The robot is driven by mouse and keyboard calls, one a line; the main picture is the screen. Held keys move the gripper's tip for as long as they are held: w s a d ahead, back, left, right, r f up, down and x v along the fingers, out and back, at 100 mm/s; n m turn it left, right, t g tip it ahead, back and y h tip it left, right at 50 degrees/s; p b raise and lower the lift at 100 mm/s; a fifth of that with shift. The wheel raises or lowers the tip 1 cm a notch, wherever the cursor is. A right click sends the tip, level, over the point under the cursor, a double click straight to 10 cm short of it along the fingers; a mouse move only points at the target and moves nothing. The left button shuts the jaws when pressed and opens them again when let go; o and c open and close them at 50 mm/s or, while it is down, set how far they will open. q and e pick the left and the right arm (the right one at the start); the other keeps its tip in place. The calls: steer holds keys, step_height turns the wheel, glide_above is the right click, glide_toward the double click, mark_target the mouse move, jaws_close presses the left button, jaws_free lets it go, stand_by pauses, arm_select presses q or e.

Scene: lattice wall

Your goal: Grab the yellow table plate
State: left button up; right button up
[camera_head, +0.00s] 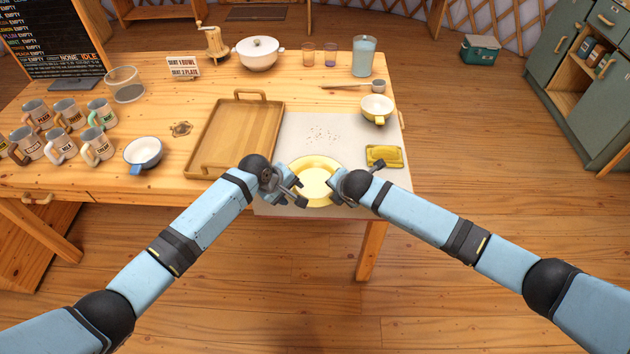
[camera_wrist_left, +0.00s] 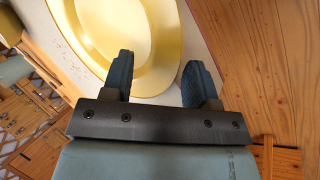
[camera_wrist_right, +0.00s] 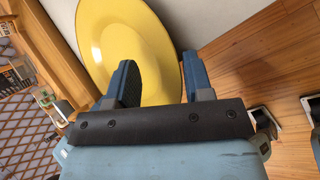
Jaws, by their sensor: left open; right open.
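The yellow plate (camera_head: 315,182) lies on the pale mat (camera_head: 268,201) near the table's front edge. My left gripper (camera_head: 300,192) is open at the plate's left side. In the left wrist view the plate (camera_wrist_left: 120,40) fills the top, and its rim runs between the open fingers of the left gripper (camera_wrist_left: 160,78). My right gripper (camera_head: 338,190) is open at the plate's right side. In the right wrist view the plate's rim (camera_wrist_right: 105,40) reaches between the open fingers of the right gripper (camera_wrist_right: 160,80). I cannot tell whether any finger touches the plate.
A yellow sponge-like block (camera_head: 384,156) and a yellow-handled bowl (camera_head: 377,109) are right of the plate. A wooden tray (camera_head: 238,140) is to the left. Farther left are a blue-handled bowl (camera_head: 143,153) and several mugs (camera_head: 97,146). Dark crumbs (camera_head: 322,134) lie behind the plate.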

arm_select(q)
steer(key=shift+r, duration=0.1)
jaws_close()
arm_select(e)
jaws_close()
arm_select(q)
steer(key=shift+d, duration=0.15)
arm_select(e)
steer(key=shift+s+a, duration=0.1)
steer(key=shift+r, duration=0.1)
